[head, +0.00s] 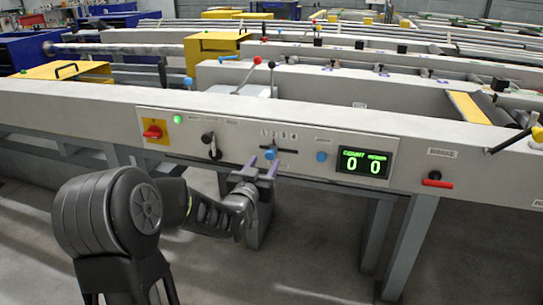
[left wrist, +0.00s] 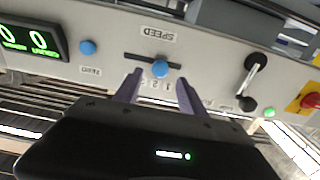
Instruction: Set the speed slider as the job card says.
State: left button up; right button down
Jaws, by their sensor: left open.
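The speed slider has a blue knob (head: 270,154) on a dark slot in the grey front panel (head: 230,142), under the numbers 1 to 4. The knob is toward the low-number end, near 1 and 2; I cannot tell its exact mark. My left gripper (head: 262,166) is open just in front of and below the knob. In the left wrist view, the picture is upside down and the knob (left wrist: 160,69) appears between the open fingertips (left wrist: 159,78), not gripped. Whether they touch it is unclear. I cannot make out a job card. My right gripper is not in view.
The panel also carries a red-and-yellow switch (head: 154,131), a lit green lamp (head: 177,119), a black-knobbed lever (head: 210,145), a blue button (head: 321,156) and a display (head: 363,163) reading 0 and 0. A red brake handle (head: 437,183) sticks out at right.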

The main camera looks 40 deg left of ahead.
aim_at(269, 156)
pick_arm(q)
jog(key=b+x, duration=0.1)
jog(key=x, duration=0.5)
jog(key=shift+w, duration=0.2)
jog(key=shift+a, duration=0.1)
grip_shut()
jog(key=shift+f, duration=0.1)
dwell(1.0)
